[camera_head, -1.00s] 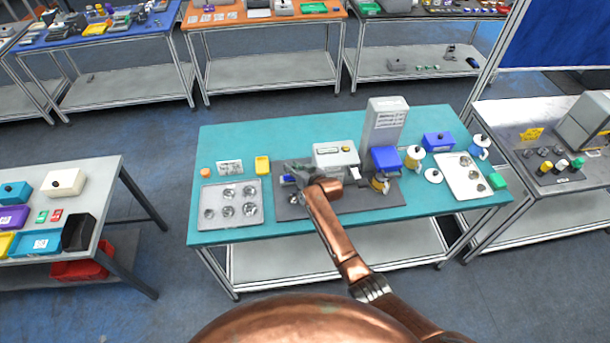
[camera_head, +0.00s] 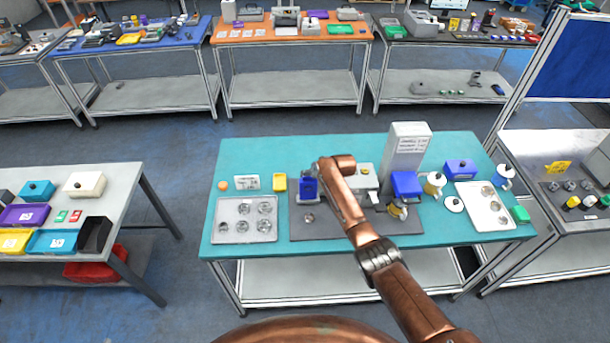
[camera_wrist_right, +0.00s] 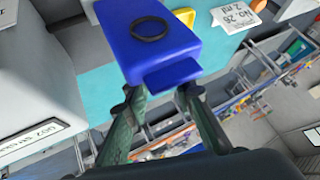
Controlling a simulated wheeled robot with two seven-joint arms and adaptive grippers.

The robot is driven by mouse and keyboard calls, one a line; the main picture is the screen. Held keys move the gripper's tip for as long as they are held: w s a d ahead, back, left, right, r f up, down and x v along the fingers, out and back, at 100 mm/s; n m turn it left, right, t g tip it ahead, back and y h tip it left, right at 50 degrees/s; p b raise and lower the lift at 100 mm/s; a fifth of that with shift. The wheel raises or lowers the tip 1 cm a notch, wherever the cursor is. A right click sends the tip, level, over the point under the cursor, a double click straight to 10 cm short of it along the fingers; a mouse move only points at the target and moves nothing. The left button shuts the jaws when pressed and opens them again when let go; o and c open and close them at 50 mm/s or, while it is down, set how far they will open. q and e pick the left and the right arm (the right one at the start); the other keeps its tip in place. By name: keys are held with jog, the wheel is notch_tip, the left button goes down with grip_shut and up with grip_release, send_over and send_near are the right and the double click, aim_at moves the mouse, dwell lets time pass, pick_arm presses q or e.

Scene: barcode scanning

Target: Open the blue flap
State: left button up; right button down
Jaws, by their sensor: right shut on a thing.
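The blue flap (camera_head: 309,187) shows its broad face beside the grey device (camera_head: 366,180) in the head view. It looks raised there. In the right wrist view the blue flap (camera_wrist_right: 150,35) fills the upper middle, with a dark ring on its face and a narrow lip (camera_wrist_right: 172,74) at its near edge. My right gripper (camera_wrist_right: 163,92) has its two fingers on either side of this lip and is shut on it. In the head view the copper right arm hides most of that gripper. My left gripper is not in view.
A second blue cover (camera_head: 406,184) sits at the tall grey block (camera_head: 408,145) to the right. A grey tray (camera_head: 225,232) with several round metal cups lies at the left, and a white tray (camera_head: 473,200) at the right.

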jog(key=shift+w+d+r, duration=0.15)
jog(key=shift+w+r, duration=0.05)
jog(key=shift+w, duration=0.05)
jog(key=c, duration=2)
grip_release()
jog(key=shift+c, duration=0.2)
jog(key=o, duration=0.4)
jog(key=shift+f, duration=0.25)
jog(key=shift+s, duration=0.1)
jog(key=shift+s+d+r, duration=0.15)
jog(key=shift+s+r, duration=0.2)
jog(key=shift+r, duration=0.2)
jog(key=v, duration=1)
jog(key=shift+s+d+r, duration=0.2)
jog(key=shift+s, duration=0.05)
